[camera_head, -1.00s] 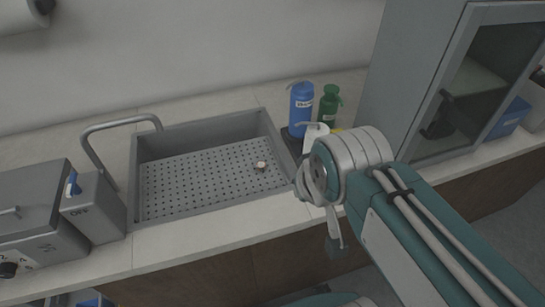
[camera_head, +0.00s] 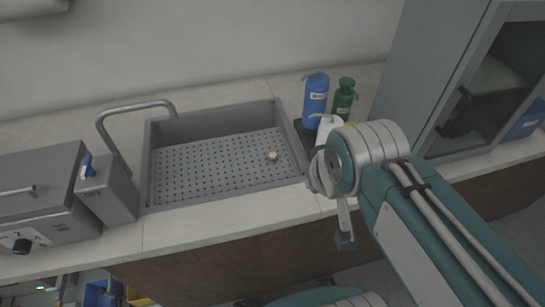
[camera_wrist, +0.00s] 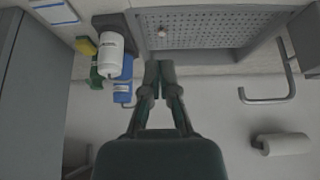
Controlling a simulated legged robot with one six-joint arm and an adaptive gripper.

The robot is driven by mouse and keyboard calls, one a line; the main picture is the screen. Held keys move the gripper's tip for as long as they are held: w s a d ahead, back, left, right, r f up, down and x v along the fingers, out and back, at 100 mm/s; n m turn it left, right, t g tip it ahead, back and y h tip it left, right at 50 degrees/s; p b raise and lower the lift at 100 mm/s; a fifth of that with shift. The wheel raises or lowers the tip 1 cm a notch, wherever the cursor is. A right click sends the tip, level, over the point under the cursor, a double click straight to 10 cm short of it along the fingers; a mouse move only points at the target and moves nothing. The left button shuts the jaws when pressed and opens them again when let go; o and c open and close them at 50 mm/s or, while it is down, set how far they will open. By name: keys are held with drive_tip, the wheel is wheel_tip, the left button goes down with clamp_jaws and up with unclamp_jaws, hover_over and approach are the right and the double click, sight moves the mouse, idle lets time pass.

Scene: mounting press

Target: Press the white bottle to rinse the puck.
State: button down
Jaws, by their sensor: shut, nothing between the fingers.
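The white bottle (camera_head: 328,127) stands at the sink's right end, partly hidden behind my arm in the head view. In the wrist view the white bottle (camera_wrist: 112,56) shows its label and is to the left of my gripper. The small pale puck (camera_head: 272,156) lies on the perforated sink floor, toward its right side. The puck also shows in the wrist view (camera_wrist: 162,33), beyond my fingertips. My gripper (camera_wrist: 160,66) is shut and empty, apart from the bottle. I cannot make out the fingertips in the head view.
A blue bottle (camera_head: 315,100) and a green bottle (camera_head: 344,98) stand close behind the white one. The grey sink (camera_head: 215,196) has a bent faucet (camera_head: 104,138) at left. A grey cabinet (camera_head: 420,75) rises at right. A yellow item (camera_wrist: 86,46) lies near the bottles.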

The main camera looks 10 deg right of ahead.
idle(0.6)
wheel_tip(320, 180, up, 2)
drive_tip(key=m+t+y, duration=0.2)
drive_tip(key=m+t, duration=0.1)
drive_tip(key=m, duration=2.2)
hover_over(328, 116)
drive_tip(key=s, duration=0.3)
drive_tip(key=shift+w+d+r, duration=0.15)
drive_tip(key=shift+w+d, duration=0.05)
drive_tip(key=shift+d, duration=0.15)
drive_tip(key=shift+f, duration=4.4)
drive_tip(key=shift+f, duration=0.1)
drive_tip(key=shift+s+f, duration=0.1)
drive_tip(key=shift+f, duration=0.15)
